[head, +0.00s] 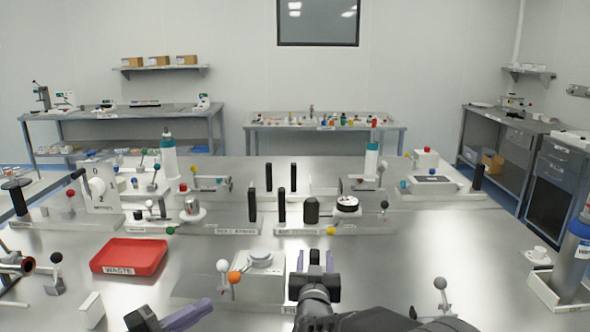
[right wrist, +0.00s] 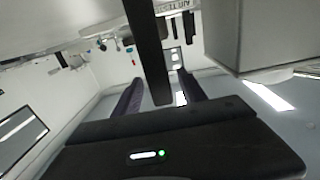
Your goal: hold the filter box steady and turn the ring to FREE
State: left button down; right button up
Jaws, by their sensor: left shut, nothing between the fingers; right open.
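A low white box (head: 250,287) with a grey-white round ring (head: 261,259) on top stands at front centre in the head view. It looks like the filter box; its front label is mostly hidden by my right arm, and I cannot read the ring's setting. My right gripper (head: 315,261) is open just right of the box, fingers pointing away from me. In the right wrist view, its two purple fingers (right wrist: 158,95) are apart, with a dark bar showing between them. My left gripper (head: 187,315) is shut and empty at the bottom, left of the box and apart from it.
A red waste tray (head: 130,257) lies further left. Black posts (head: 282,206) stand behind. A grey ball lever (head: 440,284) is at right; bare table (head: 410,250) lies between.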

jog(key=s, duration=1.2)
jog(key=shift+a, duration=0.4)
